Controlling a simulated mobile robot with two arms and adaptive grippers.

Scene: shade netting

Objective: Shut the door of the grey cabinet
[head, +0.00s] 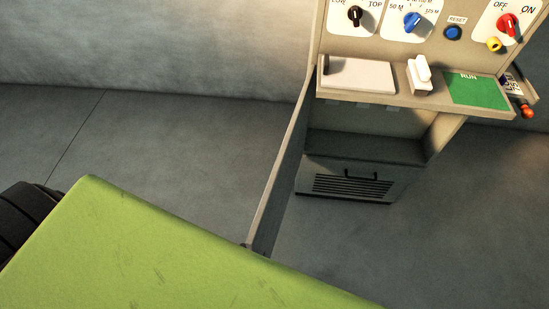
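The grey cabinet (333,180) stands low under the control console, with a slatted vent and a dark handle (347,174) on its lower front. A tall thin panel (279,187), which looks like the cabinet's door standing open, shows almost edge-on. It runs from the console's left side toward the front, at a wide angle to the cabinet front. The space below the console's shelf is open and shadowed. Whether the panel has a handle cannot be seen. Neither of my grippers is in view.
The console face above carries a black knob (354,15), a blue knob (412,22) and a red knob (507,25). Its shelf (400,97) juts forward, with a white block (420,75) and a green RUN plate (478,89). Grey floor (170,150) lies clear left of the panel.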

